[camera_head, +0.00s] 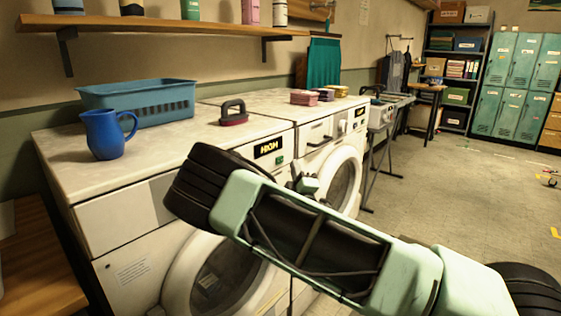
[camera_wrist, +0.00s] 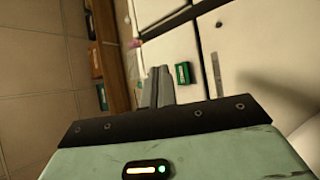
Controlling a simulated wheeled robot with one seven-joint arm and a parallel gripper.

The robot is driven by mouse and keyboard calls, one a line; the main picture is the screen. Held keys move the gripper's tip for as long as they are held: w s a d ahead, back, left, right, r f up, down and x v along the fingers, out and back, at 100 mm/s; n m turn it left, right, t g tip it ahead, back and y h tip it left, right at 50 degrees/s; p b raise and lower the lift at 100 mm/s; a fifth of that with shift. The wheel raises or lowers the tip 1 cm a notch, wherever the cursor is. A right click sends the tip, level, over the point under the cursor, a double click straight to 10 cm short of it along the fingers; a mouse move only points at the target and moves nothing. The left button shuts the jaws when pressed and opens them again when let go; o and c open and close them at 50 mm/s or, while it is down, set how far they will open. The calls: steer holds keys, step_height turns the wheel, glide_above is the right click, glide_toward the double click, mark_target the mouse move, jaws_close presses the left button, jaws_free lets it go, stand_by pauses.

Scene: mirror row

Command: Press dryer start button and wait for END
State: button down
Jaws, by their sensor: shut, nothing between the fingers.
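The nearer white machine (camera_head: 115,215) has a round door and a small black display (camera_head: 269,147) with pale letters that look like "HIGH". A green button (camera_head: 280,160) sits just below the display. In the wrist view a green button (camera_wrist: 183,73) on a white panel lies just right of my gripper's fingertips. My gripper (camera_wrist: 158,72) is shut and empty, its two grey fingers together. I cannot tell whether the fingers touch the panel. In the head view my arm crosses in front of the machines and covers part of the nearer round door.
A blue jug (camera_head: 105,134), a blue basket (camera_head: 145,102) and a dark-handled object (camera_head: 233,113) stand on the machine tops. A second white machine (camera_head: 330,135) adjoins on the right. A wall shelf (camera_head: 170,31) hangs above. The floor (camera_head: 450,185) at right is mostly clear.

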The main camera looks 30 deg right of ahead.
mark_target(283, 156)
steer(key=shift+w+a, duration=0.2)
steer(key=shift+w, duration=0.35)
steer(key=shift+w+a, duration=0.15)
steer(key=shift+w, duration=0.4)
steer(key=shift+w, duration=0.1)
stand_by(1.2)
steer(key=shift+w+a+b, duration=0.15)
steer(key=shift+w+b, duration=0.15)
steer(key=shift+w+a, duration=0.15)
steer(key=shift+w, duration=0.2)
stand_by(0.6)
steer(key=shift+s, duration=0.1)
steer(key=shift+s+d, duration=0.25)
steer(key=shift+s, duration=0.4)
steer(key=shift+s+d, duration=0.3)
steer(key=shift+s, duration=0.5)
steer(key=shift+s+d, duration=0.3)
steer(key=shift+s, duration=0.5)
steer(key=shift+s+d, duration=0.3)
steer(key=shift+s, duration=0.5)
